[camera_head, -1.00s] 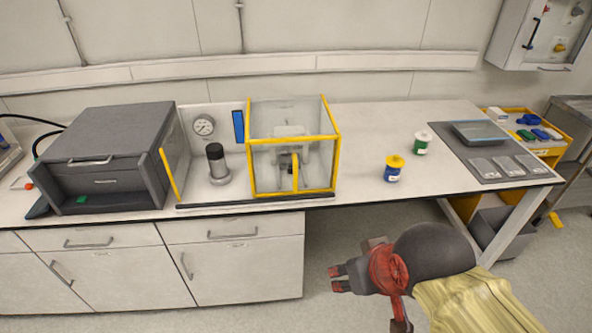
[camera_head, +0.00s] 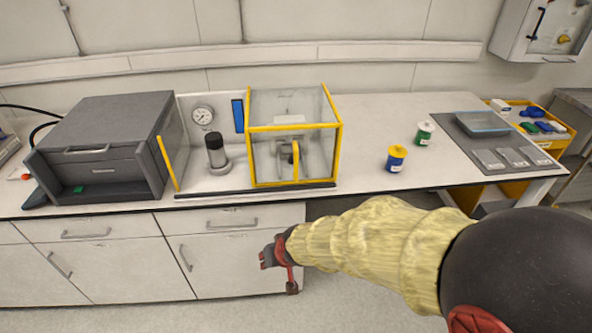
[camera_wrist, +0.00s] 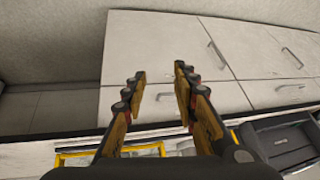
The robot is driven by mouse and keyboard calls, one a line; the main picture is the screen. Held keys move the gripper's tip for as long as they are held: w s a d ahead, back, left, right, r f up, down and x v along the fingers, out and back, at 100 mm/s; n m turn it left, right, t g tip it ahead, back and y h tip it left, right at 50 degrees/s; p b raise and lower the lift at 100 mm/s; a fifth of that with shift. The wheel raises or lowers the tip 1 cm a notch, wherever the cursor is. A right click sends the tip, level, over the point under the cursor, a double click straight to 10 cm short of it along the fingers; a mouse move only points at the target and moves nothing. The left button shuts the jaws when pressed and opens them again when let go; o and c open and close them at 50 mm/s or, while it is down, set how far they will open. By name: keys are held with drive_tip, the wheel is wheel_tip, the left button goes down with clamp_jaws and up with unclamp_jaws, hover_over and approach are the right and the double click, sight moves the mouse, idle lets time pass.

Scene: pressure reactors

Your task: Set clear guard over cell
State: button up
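The clear guard (camera_head: 258,160) is a see-through box with yellow edges, standing on the bench. A metal fitting with a yellow part shows through its front panel. The cell (camera_head: 216,153), a grey cylinder with a black top, stands uncovered to the guard's left. My gripper (camera_head: 268,257) is in front of the lower cabinets, below the bench edge and apart from both. In the wrist view my gripper (camera_wrist: 160,82) has its two fingers apart with nothing between them. Part of the guard's yellow frame (camera_wrist: 75,158) shows at the bottom of that view.
A yellow-edged upright panel (camera_head: 169,163) and a grey cabinet (camera_head: 105,150) stand left of the cell. A pressure gauge (camera_head: 203,115) is behind it. Blue (camera_head: 396,159) and green (camera_head: 424,133) jars stand right of the guard. A grey mat (camera_head: 478,143) lies farther right.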

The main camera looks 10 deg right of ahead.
drive_tip(key=w+f+t, duration=0.2)
drive_tip(key=w+f, duration=0.2)
drive_tip(key=w, duration=0.3)
drive_tip(key=m+t+h, duration=0.4)
drive_tip(key=t+h, duration=0.4)
drive_tip(key=t, duration=0.2)
approach(296, 169)
drive_tip(key=x, duration=0.3)
drive_tip(key=shift+b+x, duration=1.4)
drive_tip(key=shift+x, duration=2.5)
drive_tip(key=shift+c, duration=0.8)
clamp_jaws()
drive_tip(key=shift+a, duration=0.1)
